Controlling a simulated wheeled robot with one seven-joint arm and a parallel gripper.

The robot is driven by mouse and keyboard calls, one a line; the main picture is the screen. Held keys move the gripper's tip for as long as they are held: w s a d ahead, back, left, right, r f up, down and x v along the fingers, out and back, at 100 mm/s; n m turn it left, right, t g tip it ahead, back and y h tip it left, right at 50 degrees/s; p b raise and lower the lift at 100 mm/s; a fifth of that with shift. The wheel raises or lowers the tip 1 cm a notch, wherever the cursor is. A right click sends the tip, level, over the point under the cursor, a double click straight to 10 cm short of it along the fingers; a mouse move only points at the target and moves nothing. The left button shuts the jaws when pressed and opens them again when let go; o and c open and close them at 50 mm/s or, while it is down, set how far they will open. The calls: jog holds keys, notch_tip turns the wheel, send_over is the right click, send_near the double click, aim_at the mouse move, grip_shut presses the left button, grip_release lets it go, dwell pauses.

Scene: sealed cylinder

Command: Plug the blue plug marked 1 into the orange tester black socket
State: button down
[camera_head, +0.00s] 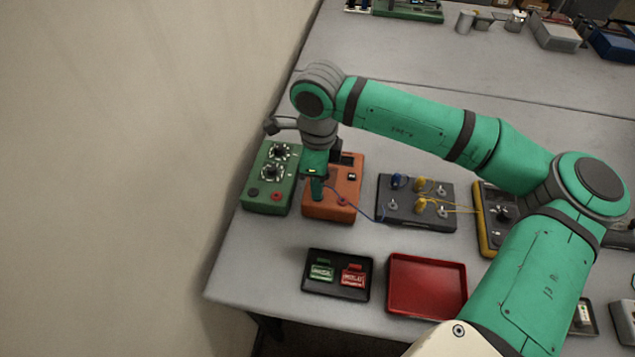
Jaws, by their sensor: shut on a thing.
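The orange tester (347,187) stands on the table left of centre, with a red socket (343,202) and a dark panel showing on its top. My gripper (317,192) points down over the left part of the tester. It is shut on the blue plug, which is mostly hidden by the fingers; its number cannot be read. A blue cable (352,205) runs from the fingertips to the dark terminal board (418,226). The tester's black socket is not visible; my gripper covers that area. I cannot tell whether the plug tip touches the tester or is inside a socket.
The dark board holds another blue plug (397,180) and yellow plugs (421,205). A black tray (337,292) with tags and an empty red tray (427,312) lie in front. A yellow-edged meter (485,230) stands right.

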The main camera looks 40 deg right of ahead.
dwell(0.6)
jog(key=c, duration=1.6)
grip_release()
jog(key=shift+o, duration=0.2)
notch_tip(320, 180, up, 11)
jog(key=shift+f, duration=0.15)
jog(key=shift+w, duration=0.1)
